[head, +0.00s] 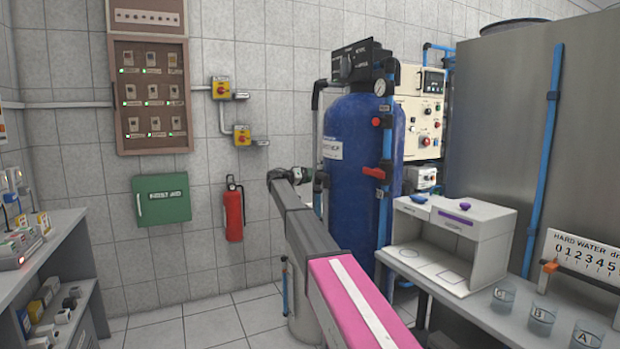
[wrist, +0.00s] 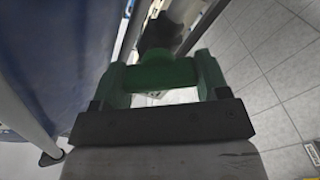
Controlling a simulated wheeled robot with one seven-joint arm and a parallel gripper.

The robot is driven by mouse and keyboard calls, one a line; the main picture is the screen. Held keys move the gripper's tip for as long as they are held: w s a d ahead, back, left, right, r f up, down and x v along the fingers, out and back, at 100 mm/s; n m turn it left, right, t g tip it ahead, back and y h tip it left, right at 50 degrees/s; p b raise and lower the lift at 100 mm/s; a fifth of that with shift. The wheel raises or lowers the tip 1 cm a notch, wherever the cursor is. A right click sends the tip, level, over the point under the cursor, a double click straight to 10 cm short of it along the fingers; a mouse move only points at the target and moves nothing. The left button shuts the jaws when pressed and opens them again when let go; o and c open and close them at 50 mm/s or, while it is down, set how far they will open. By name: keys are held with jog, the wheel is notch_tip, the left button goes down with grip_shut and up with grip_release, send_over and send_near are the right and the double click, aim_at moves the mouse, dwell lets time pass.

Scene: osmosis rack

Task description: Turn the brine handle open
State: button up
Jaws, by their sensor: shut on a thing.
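My gripper (wrist: 162,80) is shut on a green handle (wrist: 158,74), which I take to be the brine handle. In the wrist view the handle's rounded middle lies between the two fingers, at their tips. A dark, blurred part (wrist: 165,36) lies just beyond it. In the head view my arm reaches to the left side of the blue tank (head: 350,190), with its dark wrist (head: 288,175) beside the tank. The handle and fingertips are too small and covered there to make out. How far the handle is turned cannot be told.
A red fire extinguisher (head: 233,210) hangs on the wall left of my arm. A red-handled valve (head: 376,172) is on the blue pipe at the tank's right. A bench (head: 470,318) with a white box (head: 450,245) stands at the right. Tiled floor (wrist: 270,55) is clear right of the gripper.

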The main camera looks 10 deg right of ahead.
jog(key=n, duration=0.5)
jog(key=shift+f+n, duration=0.1)
jog(key=shift+n, duration=0.2)
jog(key=n, duration=0.4)
jog(key=shift+a+f+n, duration=0.1)
jog(key=shift+n, duration=0.3)
jog(key=o, duration=0.9)
jog(key=shift+o, duration=0.2)
jog(key=v, duration=1)
jog(key=shift+a, duration=0.4)
jog(key=shift+s+a, duration=0.1)
